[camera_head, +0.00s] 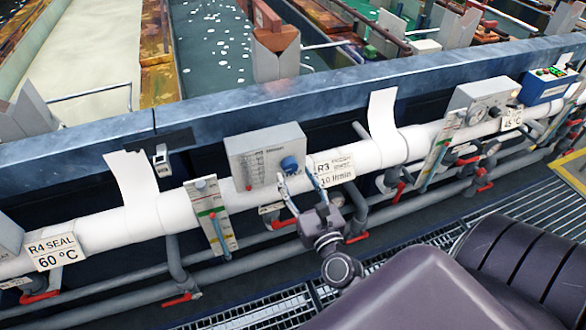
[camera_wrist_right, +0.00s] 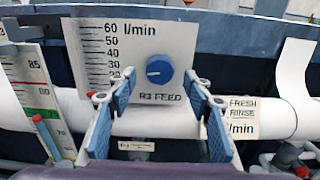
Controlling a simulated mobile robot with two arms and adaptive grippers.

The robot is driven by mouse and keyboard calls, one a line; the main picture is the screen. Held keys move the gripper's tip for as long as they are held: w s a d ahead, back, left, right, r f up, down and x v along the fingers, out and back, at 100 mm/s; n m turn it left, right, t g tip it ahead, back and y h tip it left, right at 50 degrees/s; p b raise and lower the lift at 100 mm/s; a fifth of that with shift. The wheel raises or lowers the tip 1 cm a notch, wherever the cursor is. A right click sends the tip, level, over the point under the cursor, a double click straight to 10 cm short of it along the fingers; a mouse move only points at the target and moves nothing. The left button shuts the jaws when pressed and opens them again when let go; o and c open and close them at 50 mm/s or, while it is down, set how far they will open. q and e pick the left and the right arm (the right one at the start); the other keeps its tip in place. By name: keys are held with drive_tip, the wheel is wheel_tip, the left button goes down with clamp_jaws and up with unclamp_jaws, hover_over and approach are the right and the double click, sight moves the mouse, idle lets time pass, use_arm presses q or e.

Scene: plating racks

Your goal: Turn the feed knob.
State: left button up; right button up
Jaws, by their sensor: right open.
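The blue feed knob (camera_head: 289,164) sits on a grey panel (camera_head: 255,146) fixed above the white pipe. In the wrist view the knob (camera_wrist_right: 159,70) has a white mark pointing left, with "R3 FEED" printed below it. The panel (camera_wrist_right: 98,50) carries an l/min scale with marks up to 60. My right gripper (camera_head: 295,176) is open just in front of the knob. In the wrist view its blue-padded fingers (camera_wrist_right: 161,88) stand left and right of the knob, with a gap on both sides. Its depth from the panel is hard to tell. My left gripper is not in view.
A sign reading "R3" and "10 l/min" (camera_head: 335,170) hangs right of the knob. A level gauge (camera_head: 213,215) stands left of the panel. The white pipe (camera_head: 100,232) runs across below, with red-handled valves (camera_head: 182,299) under it. A blue tank rim lies behind.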

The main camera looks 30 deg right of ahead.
drive_tip(key=shift+x, duration=1.35)
drive_tip(key=shift+c, duration=0.4)
drive_tip(key=c, duration=1.1)
drive_tip(key=shift+a+m+b, duration=0.1)
drive_tip(key=shift+m+b, duration=0.25)
drive_tip(key=shift+m, duration=2.25)
drive_tip(key=o, duration=1.2)
drive_tip(key=v, duration=1.2)
drive_tip(key=shift+s, duration=0.1)
